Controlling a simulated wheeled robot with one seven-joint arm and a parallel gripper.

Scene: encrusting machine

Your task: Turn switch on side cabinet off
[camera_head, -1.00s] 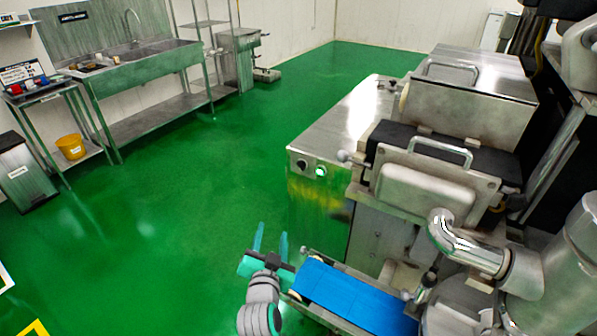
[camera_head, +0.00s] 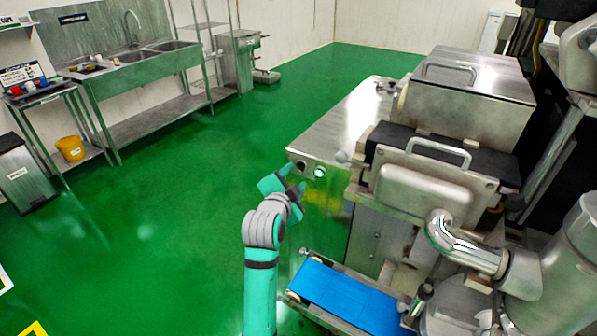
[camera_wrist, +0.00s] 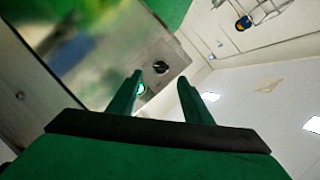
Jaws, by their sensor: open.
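The side cabinet (camera_head: 330,135) is a steel box with a flat top, right of centre in the head view. Its front panel carries a black rotary switch (camera_head: 301,166) and a lit green button (camera_head: 319,172). My gripper (camera_head: 292,178) is in front of this panel, close to the switch. In the wrist view the switch (camera_wrist: 160,68) shows between and just beyond the two fingertips of my open gripper (camera_wrist: 159,80). The green button (camera_wrist: 141,88) is partly behind the left finger. The gripper holds nothing. I cannot tell whether a finger touches the panel.
A blue conveyor belt (camera_head: 345,295) lies below and right of my arm. The encrusting machine (camera_head: 430,185) stands right of the cabinet. A sink bench (camera_head: 140,65), a yellow bucket (camera_head: 70,148) and a bin (camera_head: 22,172) are far left. The green floor (camera_head: 170,200) between is clear.

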